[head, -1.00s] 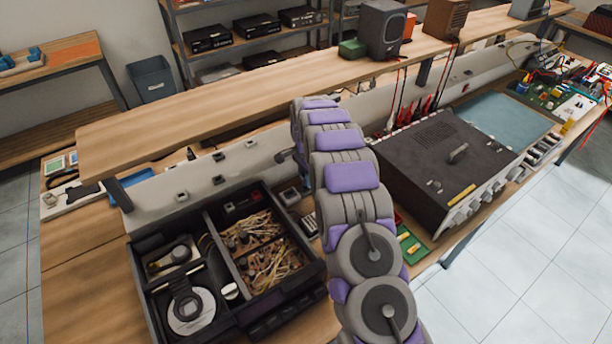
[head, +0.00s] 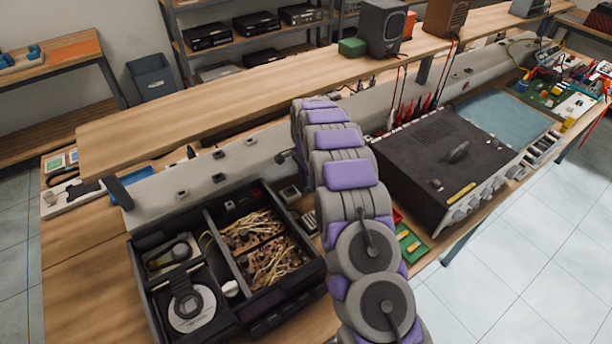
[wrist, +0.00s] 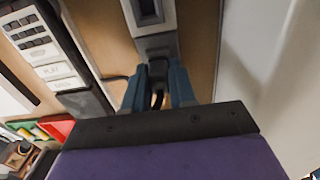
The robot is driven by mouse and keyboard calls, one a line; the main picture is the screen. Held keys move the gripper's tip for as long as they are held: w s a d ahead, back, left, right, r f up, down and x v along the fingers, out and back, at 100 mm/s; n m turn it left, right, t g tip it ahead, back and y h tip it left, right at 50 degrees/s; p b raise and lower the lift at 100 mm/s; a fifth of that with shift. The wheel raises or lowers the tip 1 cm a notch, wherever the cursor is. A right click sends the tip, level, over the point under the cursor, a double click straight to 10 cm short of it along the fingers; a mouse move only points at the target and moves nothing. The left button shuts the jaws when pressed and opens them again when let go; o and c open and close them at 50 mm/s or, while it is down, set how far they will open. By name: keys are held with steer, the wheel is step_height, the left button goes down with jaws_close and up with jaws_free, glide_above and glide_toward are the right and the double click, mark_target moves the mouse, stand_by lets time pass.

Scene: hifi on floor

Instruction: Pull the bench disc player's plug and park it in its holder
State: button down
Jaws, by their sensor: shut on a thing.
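The bench disc player (head: 138,268) is an open black case at the lower left of the head view, with a silver disc in its front compartment. My gripper (wrist: 159,76) shows in the wrist view, its two blue-grey fingers shut on a small dark grey plug (wrist: 157,68). A black cord curves between the fingers below the plug. A grey block (wrist: 149,12) with a framed opening lies just beyond the fingertips. I cannot tell whether the plug touches it. In the head view my arm hides the gripper. I cannot make out the plug's holder.
A pale sloped rail (head: 233,165) with several sockets runs behind the player. A large dark instrument (head: 440,165) stands right of my arm. A raised wooden shelf (head: 225,95) spans the back. A green board (head: 411,240) lies between my arm and the instrument.

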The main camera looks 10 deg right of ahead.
steer(key=shift+f, duration=0.2)
stand_by(0.5)
steer(key=c, duration=0.8)
jaws_free()
steer(key=shift+c, duration=0.2)
step_height(320, 180, up, 22)
steer(key=p, duration=0.6)
steer(key=shift+r, duration=0.15)
steer(key=shift+w+a, duration=0.1)
steer(key=shift+w, duration=0.05)
